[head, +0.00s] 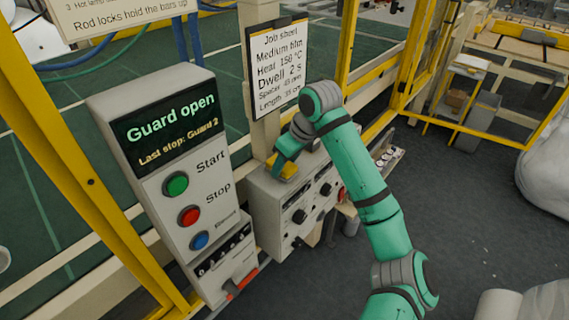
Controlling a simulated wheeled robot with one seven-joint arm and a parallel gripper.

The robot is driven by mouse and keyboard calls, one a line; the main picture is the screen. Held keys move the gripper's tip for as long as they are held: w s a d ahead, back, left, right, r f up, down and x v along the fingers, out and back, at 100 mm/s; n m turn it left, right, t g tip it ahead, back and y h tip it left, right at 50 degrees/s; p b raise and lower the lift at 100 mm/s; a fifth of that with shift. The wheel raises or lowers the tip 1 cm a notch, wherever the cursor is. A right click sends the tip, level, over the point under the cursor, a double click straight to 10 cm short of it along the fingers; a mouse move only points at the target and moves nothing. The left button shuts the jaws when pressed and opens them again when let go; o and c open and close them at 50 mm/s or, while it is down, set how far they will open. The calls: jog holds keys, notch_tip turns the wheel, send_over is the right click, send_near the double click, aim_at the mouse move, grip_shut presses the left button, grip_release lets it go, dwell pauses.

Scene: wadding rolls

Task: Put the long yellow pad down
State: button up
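A small yellow piece (288,171), which looks like the yellow pad, shows at the top of the grey control box with knobs. My gripper (279,172) is at the end of the green arm, right over the back left part of that box and against the yellow piece. The wrist hides much of the piece, so its full length does not show. The fingertips are too small and covered to tell whether they are shut on it. I cannot tell whether the pad touches the box top.
The grey control box (312,205) stands beside a panel reading "Guard open" (165,125) with coloured buttons. A job sheet (278,70) hangs on the post just behind my wrist. Yellow guard frames surround this spot. Open floor (470,220) lies to the right.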

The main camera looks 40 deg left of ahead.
jog(key=o, duration=1.2)
jog(key=shift+f, duration=0.1)
jog(key=shift+c, duration=0.2)
jog(key=v, duration=1.2)
